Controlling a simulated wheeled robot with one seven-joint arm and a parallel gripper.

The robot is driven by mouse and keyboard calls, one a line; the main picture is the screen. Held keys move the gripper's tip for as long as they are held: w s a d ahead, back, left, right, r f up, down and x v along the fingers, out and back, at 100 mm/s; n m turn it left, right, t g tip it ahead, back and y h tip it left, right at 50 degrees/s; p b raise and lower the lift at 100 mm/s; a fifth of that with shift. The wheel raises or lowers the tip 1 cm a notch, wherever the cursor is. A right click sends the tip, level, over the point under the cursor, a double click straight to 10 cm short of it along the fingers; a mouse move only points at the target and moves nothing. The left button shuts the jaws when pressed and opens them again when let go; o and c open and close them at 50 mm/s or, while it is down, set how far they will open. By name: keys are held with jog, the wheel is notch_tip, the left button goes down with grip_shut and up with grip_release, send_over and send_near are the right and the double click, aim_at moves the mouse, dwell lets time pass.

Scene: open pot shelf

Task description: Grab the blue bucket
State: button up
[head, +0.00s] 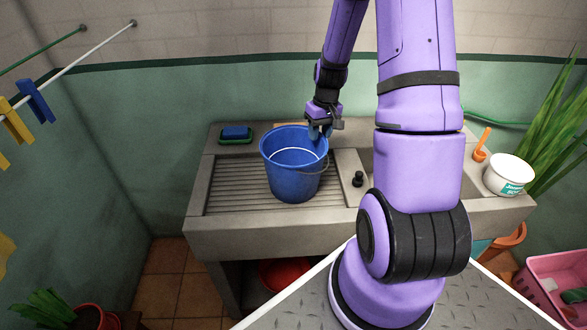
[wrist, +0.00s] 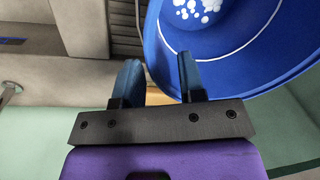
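My gripper (head: 320,132) is at the bucket's back right rim. In the wrist view the bucket (wrist: 235,60) fills the upper right, with a white ring line and white spots inside. My gripper's two blue fingers (wrist: 158,80) are apart there. The bucket's rim runs into the gap between them, and the right finger overlaps the bucket's inside. Whether either finger touches the wall cannot be told.
A blue sponge on a green dish (head: 236,135) lies left of the bucket. A dark stopper (head: 358,179) sits right of it. A white tub (head: 508,175) and an orange brush (head: 482,146) are at the far right. A clothesline (head: 80,60) with pegs hangs left.

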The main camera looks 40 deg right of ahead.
aim_at(317, 145)
jog(key=f, duration=0.4)
jog(key=shift+w+a+f, duration=0.15)
jog(key=shift+a+f, duration=0.15)
jog(key=shift+f, duration=0.1)
grip_shut()
dwell(1.1)
